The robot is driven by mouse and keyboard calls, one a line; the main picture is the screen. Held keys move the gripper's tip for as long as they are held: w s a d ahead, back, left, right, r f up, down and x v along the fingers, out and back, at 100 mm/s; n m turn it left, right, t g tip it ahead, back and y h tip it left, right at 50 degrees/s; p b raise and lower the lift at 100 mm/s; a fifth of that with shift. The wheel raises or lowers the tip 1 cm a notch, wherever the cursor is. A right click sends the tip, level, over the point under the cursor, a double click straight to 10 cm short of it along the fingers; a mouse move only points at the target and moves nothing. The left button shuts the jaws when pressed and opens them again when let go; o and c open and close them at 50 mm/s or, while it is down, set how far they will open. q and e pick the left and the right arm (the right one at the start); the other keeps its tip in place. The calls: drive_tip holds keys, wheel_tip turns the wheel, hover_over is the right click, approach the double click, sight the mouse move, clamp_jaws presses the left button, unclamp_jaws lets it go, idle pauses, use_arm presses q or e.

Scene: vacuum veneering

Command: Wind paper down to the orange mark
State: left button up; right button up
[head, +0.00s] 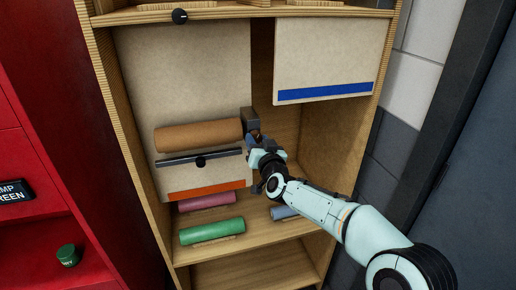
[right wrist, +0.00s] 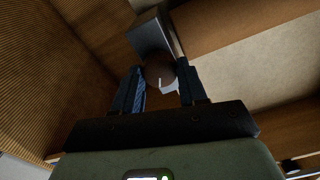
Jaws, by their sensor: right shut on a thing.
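A brown paper roll (head: 198,135) lies level in front of a beige board (head: 185,70) in the wooden cabinet. I cannot make out a paper end. A dark grey block (head: 250,118) sits at the roll's right end; it also shows in the right wrist view (right wrist: 150,35). My right gripper (head: 255,143) is shut on a round dark knob (right wrist: 160,72) beside that block. My left gripper is out of view.
Red (head: 207,201), green (head: 212,231) and blue (head: 284,212) rolls lie on the shelf below. A second board with a blue strip (head: 325,92) hangs at upper right. A red cabinet (head: 40,150) stands left; a black knob (head: 180,16) is on the top edge.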

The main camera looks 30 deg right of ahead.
drive_tip(key=m+b, duration=0.1)
drive_tip(key=m, duration=0.1)
drive_tip(key=shift+f+m+b, duration=0.1)
drive_tip(key=shift+m+b, duration=0.25)
drive_tip(key=shift+m, duration=0.05)
drive_tip(key=m+b, duration=0.2)
drive_tip(key=m, duration=0.1)
drive_tip(key=shift+m, duration=0.3)
drive_tip(key=m+b, duration=0.1)
drive_tip(key=m, duration=0.2)
drive_tip(key=shift+m, duration=0.3)
drive_tip(key=m+b, duration=0.2)
drive_tip(key=m, duration=0.1)
drive_tip(key=shift+m, duration=0.4)
drive_tip(key=m+b, duration=0.1)
drive_tip(key=m, duration=0.2)
drive_tip(key=shift+m, duration=0.3)
drive_tip(key=m+b, duration=0.1)
drive_tip(key=m, duration=0.2)
use_arm(q)
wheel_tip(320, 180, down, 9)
drive_tip(key=b, duration=0.1)
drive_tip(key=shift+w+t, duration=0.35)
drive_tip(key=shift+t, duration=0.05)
use_arm(e)
drive_tip(key=shift+m, duration=2.2)
